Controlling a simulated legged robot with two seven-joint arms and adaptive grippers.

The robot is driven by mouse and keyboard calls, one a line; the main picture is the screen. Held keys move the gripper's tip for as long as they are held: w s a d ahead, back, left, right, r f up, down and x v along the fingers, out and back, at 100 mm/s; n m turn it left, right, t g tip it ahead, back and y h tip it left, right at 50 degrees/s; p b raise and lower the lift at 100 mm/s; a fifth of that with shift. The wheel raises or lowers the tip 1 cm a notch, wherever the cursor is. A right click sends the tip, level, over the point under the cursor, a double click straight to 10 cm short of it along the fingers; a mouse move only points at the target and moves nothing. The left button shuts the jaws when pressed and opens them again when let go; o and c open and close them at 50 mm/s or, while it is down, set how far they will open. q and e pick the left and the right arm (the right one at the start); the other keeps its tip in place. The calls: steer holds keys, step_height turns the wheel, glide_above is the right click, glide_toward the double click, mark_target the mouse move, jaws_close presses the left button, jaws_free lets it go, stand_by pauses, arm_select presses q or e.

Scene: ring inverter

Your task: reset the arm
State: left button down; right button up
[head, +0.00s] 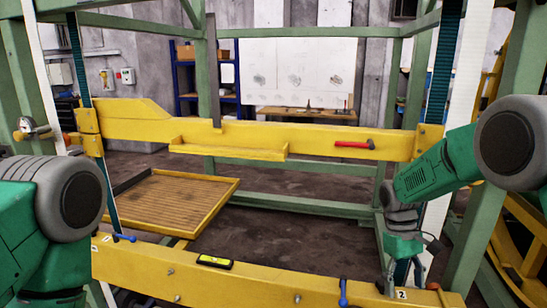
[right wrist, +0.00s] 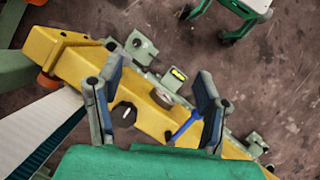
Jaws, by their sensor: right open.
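My right arm comes in from the right in the head view and bends down. Its gripper (head: 402,278) points down over the right end of the lower yellow beam (head: 270,282). In the right wrist view the gripper (right wrist: 155,100) has its two fingers wide apart with nothing held between them. The yellow beam (right wrist: 65,58) runs beneath the fingers, and a blue handle (right wrist: 187,125) shows near the right-hand finger. My left arm shows at the left edge of the head view, but its gripper is out of view.
An upper yellow beam (head: 305,137) crosses the green frame (head: 470,190), with a red-handled item (head: 354,145) on it. A yellow-rimmed tray (head: 222,205) is at left. A small black-and-yellow block (head: 214,262) and blue handles (head: 343,290) are on the lower beam.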

steer(key=s+a+f+t+b, duration=0.1)
steer(key=s+f, duration=0.7)
steer(key=f, duration=0.2)
steer(key=s+a+f+t+b, duration=0.1)
steer(key=s+f+b, duration=0.1)
steer(key=s+f, duration=0.75)
arm_select(q)
steer(key=f, duration=0.1)
steer(key=f+b, duration=0.1)
steer(key=f, duration=0.1)
steer(key=f+b, duration=0.1)
steer(key=f, duration=0.1)
steer(key=shift+w+f, duration=0.15)
steer(key=shift+w, duration=0.15)
arm_select(e)
steer(key=s+f+m+t+y, duration=0.1)
steer(key=s+f+m+t, duration=0.1)
steer(key=s, duration=1.4)
steer(key=shift+s+f+t, duration=0.15)
steer(key=shift+s+t, duration=0.15)
steer(key=shift+s, duration=0.05)
steer(key=shift+w+f, duration=0.1)
steer(key=shift+w, duration=0.05)
